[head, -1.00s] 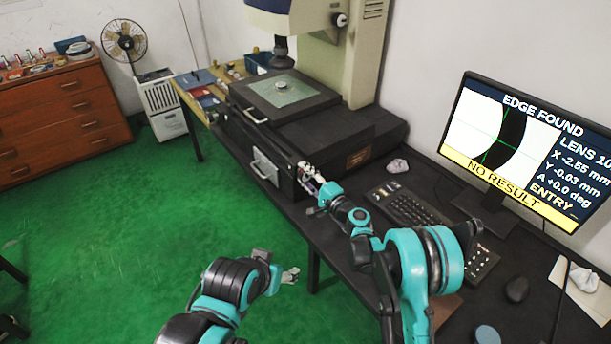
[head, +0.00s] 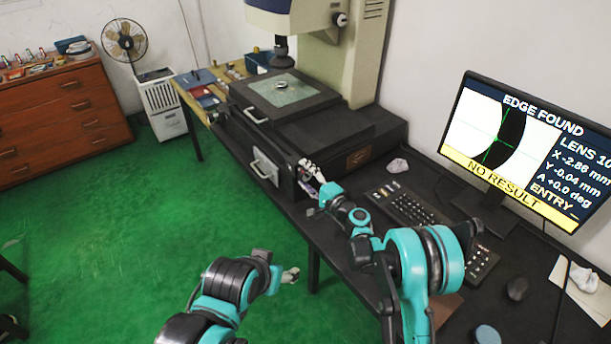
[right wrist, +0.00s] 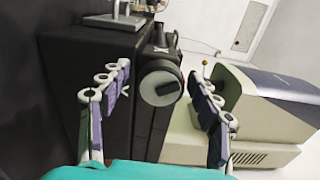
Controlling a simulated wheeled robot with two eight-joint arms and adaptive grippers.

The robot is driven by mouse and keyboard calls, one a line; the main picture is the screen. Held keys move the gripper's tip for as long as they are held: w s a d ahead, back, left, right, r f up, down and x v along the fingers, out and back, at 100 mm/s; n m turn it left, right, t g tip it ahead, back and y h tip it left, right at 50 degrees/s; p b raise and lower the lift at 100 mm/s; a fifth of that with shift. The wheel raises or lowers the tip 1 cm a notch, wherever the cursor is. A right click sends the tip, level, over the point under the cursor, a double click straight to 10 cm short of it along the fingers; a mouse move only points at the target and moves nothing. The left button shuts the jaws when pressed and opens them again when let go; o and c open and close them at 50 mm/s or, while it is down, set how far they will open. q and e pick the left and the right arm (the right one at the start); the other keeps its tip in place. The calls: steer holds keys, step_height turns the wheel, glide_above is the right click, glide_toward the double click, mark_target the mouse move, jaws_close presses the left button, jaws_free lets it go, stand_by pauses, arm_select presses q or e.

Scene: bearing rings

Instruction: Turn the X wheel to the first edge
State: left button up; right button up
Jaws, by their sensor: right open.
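The X wheel (right wrist: 162,84) is a dark round knob with a grey face on the side of the machine, seen in the right wrist view. My right gripper (right wrist: 160,72) is open, with one finger on each side of the wheel; I cannot tell whether they touch it. In the head view my right gripper (head: 309,174) is at the stage's front right corner and hides the wheel. The monitor (head: 520,145) reads "EDGE FOUND", X about -2.86 mm, "NO RESULT". A ring (head: 281,85) lies on the glass stage (head: 297,95). My left gripper (head: 290,275) hangs over the green floor.
A keyboard (head: 403,208) and a mouse (head: 517,289) lie on the black table to the right. A crumpled light object (head: 398,165) lies near the machine base. The floor under my left arm is clear.

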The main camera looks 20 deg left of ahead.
steer(key=v, duration=1.2)
